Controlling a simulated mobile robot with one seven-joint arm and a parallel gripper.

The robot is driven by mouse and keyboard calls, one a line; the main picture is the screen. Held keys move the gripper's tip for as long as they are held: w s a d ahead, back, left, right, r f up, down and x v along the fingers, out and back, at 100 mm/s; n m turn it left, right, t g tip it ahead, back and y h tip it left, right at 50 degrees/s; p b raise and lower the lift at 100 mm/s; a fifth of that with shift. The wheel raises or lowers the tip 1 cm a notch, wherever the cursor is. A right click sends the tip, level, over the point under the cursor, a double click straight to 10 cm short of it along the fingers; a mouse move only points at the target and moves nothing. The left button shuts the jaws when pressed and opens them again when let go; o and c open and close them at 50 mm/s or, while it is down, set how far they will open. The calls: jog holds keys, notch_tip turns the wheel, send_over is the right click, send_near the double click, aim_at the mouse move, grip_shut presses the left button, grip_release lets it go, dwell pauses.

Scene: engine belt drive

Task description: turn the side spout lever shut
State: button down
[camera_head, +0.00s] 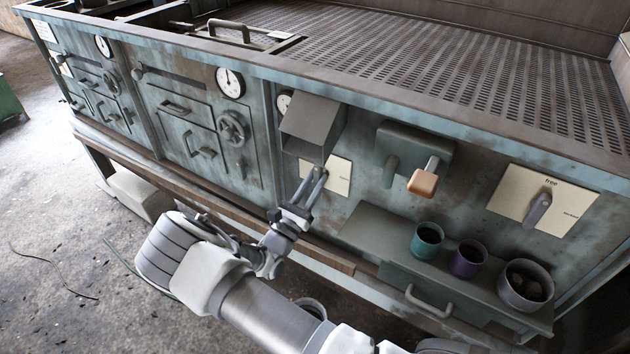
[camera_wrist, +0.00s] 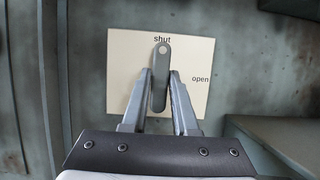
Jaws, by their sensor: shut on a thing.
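The side spout lever (camera_wrist: 161,62) is a grey bar on a cream plate (camera_wrist: 200,52). The plate reads "shut" at its top and "open" at its right edge. In the wrist view the lever stands nearly upright, its round end with a pale dot just under the word "shut". My gripper (camera_wrist: 161,82) is shut on the lever, one finger on each side. In the head view my gripper (camera_head: 316,176) reaches up to the plate (camera_head: 339,179), below a grey box-like hood (camera_head: 313,128), and covers most of the lever.
A second plate marked "free" with its own lever (camera_head: 538,210) is at the right. A tan-tipped handle (camera_head: 422,182) juts out between them. Below, a shelf (camera_head: 375,233) holds a teal cup (camera_head: 426,240), a purple cup (camera_head: 468,260) and a grey pot (camera_head: 524,287).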

jog(key=c, duration=0.7)
grip_release()
jog(key=v, duration=1.7)
jog(key=shift+s+a+f, duration=0.1)
jog(key=shift+s, duration=0.1)
